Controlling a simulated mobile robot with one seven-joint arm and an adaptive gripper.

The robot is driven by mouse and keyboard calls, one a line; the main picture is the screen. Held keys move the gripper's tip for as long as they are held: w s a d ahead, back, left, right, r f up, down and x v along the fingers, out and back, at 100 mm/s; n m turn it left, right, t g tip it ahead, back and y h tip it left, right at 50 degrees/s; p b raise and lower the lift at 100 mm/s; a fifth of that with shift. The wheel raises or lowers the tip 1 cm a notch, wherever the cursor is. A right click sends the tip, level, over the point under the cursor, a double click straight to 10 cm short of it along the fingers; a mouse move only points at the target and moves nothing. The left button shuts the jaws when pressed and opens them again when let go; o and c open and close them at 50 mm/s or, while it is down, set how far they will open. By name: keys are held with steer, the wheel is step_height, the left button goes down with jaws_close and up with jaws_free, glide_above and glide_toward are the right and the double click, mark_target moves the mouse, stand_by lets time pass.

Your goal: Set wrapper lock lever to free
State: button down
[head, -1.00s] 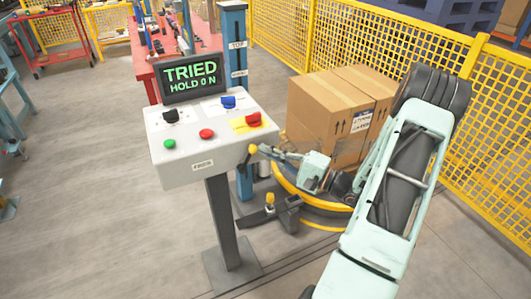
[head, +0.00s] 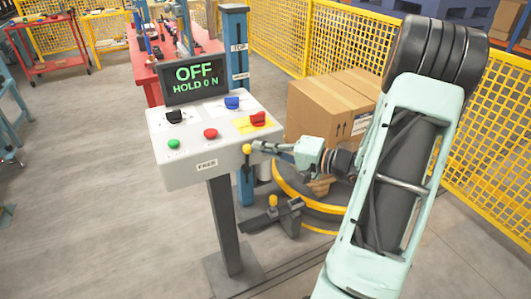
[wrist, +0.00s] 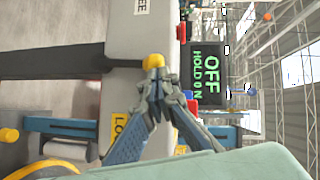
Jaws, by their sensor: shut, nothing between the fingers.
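A lever with a yellow knob (head: 248,149) shows at the lower right of the grey control console (head: 190,172). In the wrist view the yellow knob (wrist: 153,61) lies between a white label ending in "EE" (wrist: 141,6) and a yellow label starting "LO" (wrist: 118,128). The head view shows a FREE label (head: 207,165) on the console's front. My gripper (head: 259,147) is shut, with its fingertips (wrist: 155,76) right at the knob; I cannot tell if they touch. The lever's shaft is mostly hidden. The display (head: 196,76) reads OFF, HOLD 0 N.
The console carries black, blue and red knobs and green and red buttons. Behind my gripper, cardboard boxes (head: 330,105) stand over a round yellow-edged base (head: 290,190). A yellow mesh fence (head: 290,45) runs behind. Open floor lies left of the console.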

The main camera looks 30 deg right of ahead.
mark_target(232, 150)
steer(key=shift+a+r+n+g+h+b, duration=0.1)
steer(key=shift+a+n+g+h+b, duration=0.2)
steer(key=shift+a+n+h+b, duration=0.8)
steer(key=shift+a+r+n+g+h+b, duration=0.25)
steer(key=shift+a+b, duration=0.35)
steer(key=shift+b, duration=1.15)
steer(key=shift+a+f+n+g+h+b, duration=0.1)
steer(key=shift+a+n+g+h+b, duration=0.45)
steer(key=shift+b, duration=0.9)
steer(key=shift+a, duration=0.35)
steer(key=shift+r, duration=0.1)
